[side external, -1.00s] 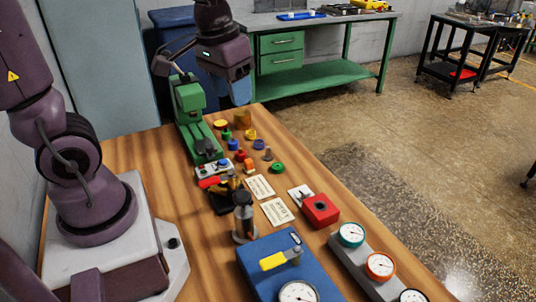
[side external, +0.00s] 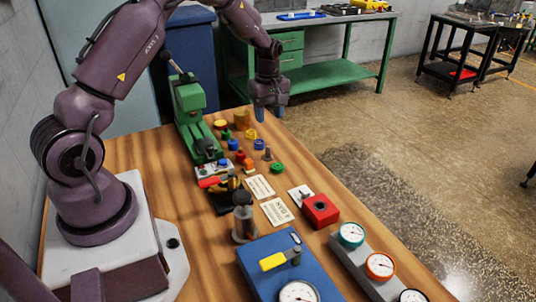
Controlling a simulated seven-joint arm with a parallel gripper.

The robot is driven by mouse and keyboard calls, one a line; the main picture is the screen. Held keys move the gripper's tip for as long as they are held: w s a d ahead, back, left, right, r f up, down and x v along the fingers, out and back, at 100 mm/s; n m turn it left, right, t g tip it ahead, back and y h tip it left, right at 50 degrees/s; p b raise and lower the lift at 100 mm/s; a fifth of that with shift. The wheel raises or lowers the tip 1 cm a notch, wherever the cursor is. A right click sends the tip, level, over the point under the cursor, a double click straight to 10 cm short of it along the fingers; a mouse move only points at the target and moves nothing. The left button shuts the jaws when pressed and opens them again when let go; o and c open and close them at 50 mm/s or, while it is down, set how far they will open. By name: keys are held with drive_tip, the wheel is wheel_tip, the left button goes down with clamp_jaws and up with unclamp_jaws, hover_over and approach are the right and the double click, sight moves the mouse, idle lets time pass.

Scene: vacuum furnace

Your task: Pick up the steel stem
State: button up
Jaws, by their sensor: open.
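A small upright grey-brown peg (side external: 268,154), which looks like the steel stem, stands on the wooden table among several coloured parts. It is too small to make out its details.
Close to the peg are a blue knob (side external: 259,144), a yellow knob (side external: 251,134) and a green knob (side external: 277,168). A green machine (side external: 188,100) stands to the left. A red block (side external: 320,209), a blue box (side external: 265,262) and gauges (side external: 380,266) are nearer the camera.

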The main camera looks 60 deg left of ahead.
sight(268, 149)
wheel_tip(268, 149, down, 12)
drive_tip(key=shift+s+f, duration=0.1)
idle(0.5)
drive_tip(key=shift+c, duration=0.2)
clamp_jaws()
